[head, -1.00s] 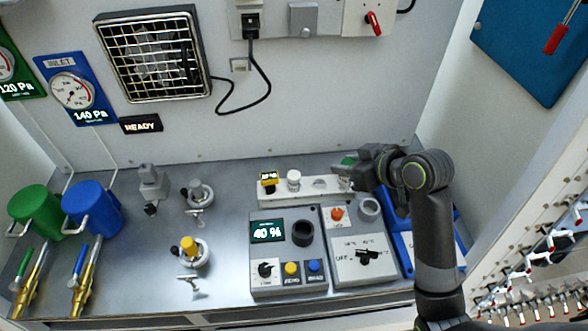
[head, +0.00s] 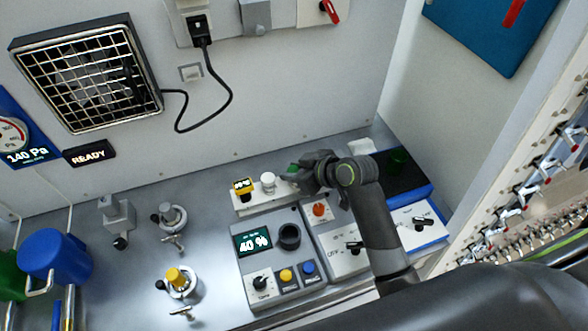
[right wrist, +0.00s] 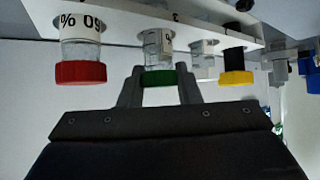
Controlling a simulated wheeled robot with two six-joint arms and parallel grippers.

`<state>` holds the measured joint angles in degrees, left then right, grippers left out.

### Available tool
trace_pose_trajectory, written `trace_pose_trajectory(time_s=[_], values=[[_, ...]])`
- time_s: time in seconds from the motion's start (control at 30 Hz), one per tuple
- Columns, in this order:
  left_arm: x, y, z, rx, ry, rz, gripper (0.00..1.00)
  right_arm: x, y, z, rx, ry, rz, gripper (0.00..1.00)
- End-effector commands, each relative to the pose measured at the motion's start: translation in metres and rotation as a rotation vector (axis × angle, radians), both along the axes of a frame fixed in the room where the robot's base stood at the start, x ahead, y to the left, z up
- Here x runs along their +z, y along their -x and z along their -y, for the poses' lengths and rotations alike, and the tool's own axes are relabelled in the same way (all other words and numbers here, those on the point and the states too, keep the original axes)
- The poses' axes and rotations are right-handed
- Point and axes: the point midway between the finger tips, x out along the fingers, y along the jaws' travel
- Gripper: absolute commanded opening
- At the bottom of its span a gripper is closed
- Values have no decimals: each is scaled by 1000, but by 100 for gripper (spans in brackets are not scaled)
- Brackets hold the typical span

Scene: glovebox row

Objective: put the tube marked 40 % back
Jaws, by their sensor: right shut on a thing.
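My right gripper (head: 293,176) is shut on a green-capped tube (head: 291,168) at the right part of the white rack (head: 250,205). In the right wrist view, the picture is inverted, and the green cap (right wrist: 160,79) sits between the two fingers. Its clear body reaches to the rack, but I cannot tell whether it is seated. Its label is partly hidden and unreadable. A red-capped tube (right wrist: 81,72) stands on one side of it. My left gripper is out of view.
A grey console with a display (head: 253,242) reading 40 % and a dark round socket (head: 289,236) stands in front of the rack. A yellow-topped fitting (head: 176,277) stands on the left. The bench between is clear.

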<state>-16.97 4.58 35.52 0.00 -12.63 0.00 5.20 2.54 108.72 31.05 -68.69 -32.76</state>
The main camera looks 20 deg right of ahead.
Motion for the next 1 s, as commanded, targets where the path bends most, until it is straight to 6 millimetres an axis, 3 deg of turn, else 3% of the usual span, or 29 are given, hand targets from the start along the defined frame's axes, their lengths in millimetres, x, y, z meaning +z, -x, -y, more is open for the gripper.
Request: trace_pose_trajectory(time_s=[0.1, 0.37, 0.4, 0.47, 0.8, 1.0], values=[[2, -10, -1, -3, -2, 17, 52, -4, 0, 0, 0, -1, 1, 5], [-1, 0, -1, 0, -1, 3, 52, -6, 0, 0, 0, -1, 1, 5], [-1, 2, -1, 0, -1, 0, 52, -7, 0, 0, -1, 0, 1, 32], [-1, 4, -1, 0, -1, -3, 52, -6, 0, 0, -1, 0, 1, 39], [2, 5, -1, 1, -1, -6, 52, -1, 0, 0, 0, 1, 2, 39], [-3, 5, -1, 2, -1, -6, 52, 9, 13, 11, -1, 4, 4, 39]])
